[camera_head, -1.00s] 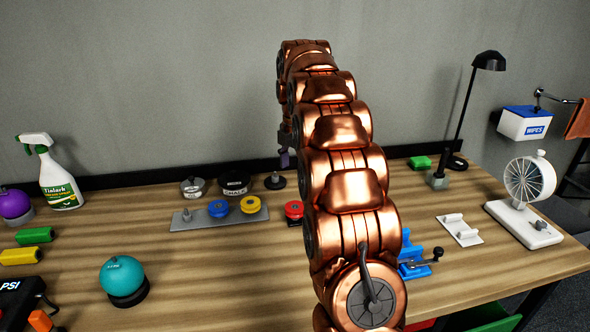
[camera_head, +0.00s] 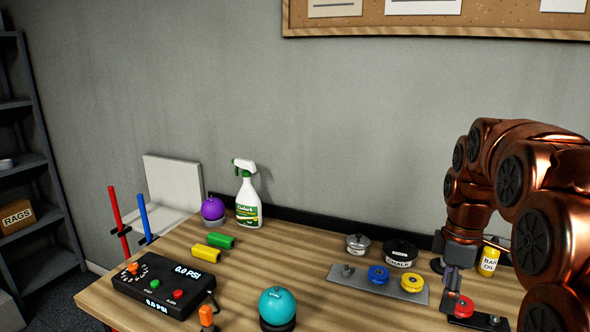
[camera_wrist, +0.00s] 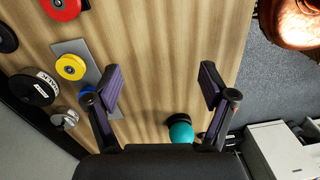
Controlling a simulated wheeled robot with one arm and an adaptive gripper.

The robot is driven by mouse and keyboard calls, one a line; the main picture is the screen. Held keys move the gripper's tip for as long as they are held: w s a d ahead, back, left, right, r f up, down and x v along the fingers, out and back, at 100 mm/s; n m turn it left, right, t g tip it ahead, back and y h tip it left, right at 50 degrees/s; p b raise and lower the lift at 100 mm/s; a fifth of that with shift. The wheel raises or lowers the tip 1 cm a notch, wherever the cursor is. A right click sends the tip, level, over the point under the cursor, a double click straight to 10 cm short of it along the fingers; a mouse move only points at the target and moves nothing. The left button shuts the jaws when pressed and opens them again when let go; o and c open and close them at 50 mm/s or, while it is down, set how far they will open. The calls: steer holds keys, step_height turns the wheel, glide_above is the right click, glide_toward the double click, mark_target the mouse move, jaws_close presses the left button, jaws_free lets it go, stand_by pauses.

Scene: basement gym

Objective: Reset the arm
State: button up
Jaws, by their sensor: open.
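My copper arm reaches in from the right of the head view, with my gripper (camera_head: 453,290) pointing down over the right part of the bench. The red disc also shows at the top left of the wrist view (camera_wrist: 62,5).
A grey plate (camera_head: 336,283) bears blue (camera_head: 378,274) and yellow (camera_head: 412,282) discs. A teal ball (camera_head: 277,304), spray bottle (camera_head: 248,203) and pressure box (camera_head: 157,286) stand left. Bare wood lies mid-bench (camera_head: 330,310).

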steer(key=s+a+f+m, duration=0.2)
steer(key=s+a+m, duration=0.2)
steer(key=s, duration=0.5)
steer(key=s+a+f+m+p, duration=0.1)
steer(key=s+a+m, duration=0.3)
steer(key=s, duration=0.5)
steer(key=s+a+f+m+g+p, duration=0.1)
steer(key=s+a+f+m, duration=0.2)
steer(key=s, duration=0.6)
steer(key=shift+s+a+f+m, duration=0.15)
steer(key=shift+a+f+m, duration=0.25)
steer(key=shift+m, duration=0.2)
steer(key=shift+c, duration=0.2)
